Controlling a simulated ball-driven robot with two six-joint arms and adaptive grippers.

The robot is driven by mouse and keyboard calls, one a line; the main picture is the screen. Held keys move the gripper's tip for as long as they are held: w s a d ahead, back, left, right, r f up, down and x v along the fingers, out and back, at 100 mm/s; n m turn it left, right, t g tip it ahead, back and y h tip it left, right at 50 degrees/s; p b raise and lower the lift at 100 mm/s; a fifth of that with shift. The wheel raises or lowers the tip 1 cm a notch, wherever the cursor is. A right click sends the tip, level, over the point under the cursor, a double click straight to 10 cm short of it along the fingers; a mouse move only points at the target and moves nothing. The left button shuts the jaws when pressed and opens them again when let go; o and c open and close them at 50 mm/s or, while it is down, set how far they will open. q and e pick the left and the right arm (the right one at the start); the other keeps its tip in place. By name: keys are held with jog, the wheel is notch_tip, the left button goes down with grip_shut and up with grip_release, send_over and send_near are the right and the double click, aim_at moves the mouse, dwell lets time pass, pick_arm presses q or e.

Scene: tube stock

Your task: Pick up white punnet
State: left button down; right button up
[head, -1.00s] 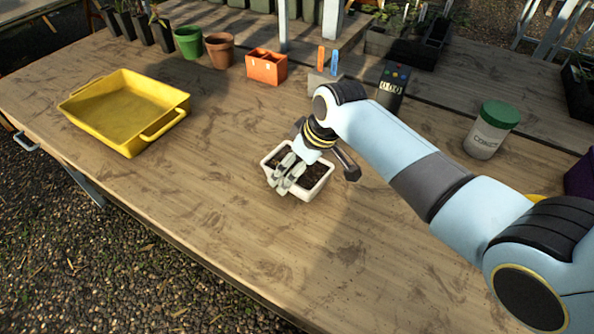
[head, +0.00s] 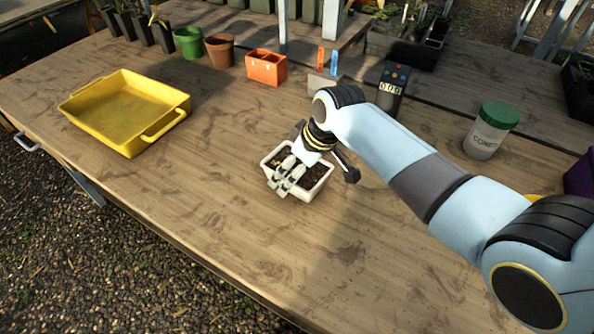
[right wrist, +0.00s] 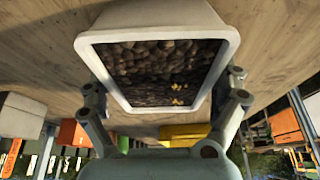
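The white punnet (head: 319,187) is a small tapered box of dark soil standing on the bench in the middle of the head view. In the right wrist view the punnet (right wrist: 160,17) fills the upper middle, with a few yellow bits on its soil. My right gripper (head: 281,186) reaches over the punnet's near left side. In the right wrist view its fingers (right wrist: 164,84) are spread, one toward each side of the punnet. I cannot tell whether they touch it. My left gripper is not in view.
A yellow tray (head: 66,104) lies at the left. Green (head: 189,42) and terracotta (head: 220,50) pots, an orange box (head: 266,68), a display device (head: 392,88) and a green-lidded jar (head: 484,138) stand behind. The bench front is clear.

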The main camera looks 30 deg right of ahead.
jog(key=c, duration=1.1)
jog(key=shift+o, duration=0.2)
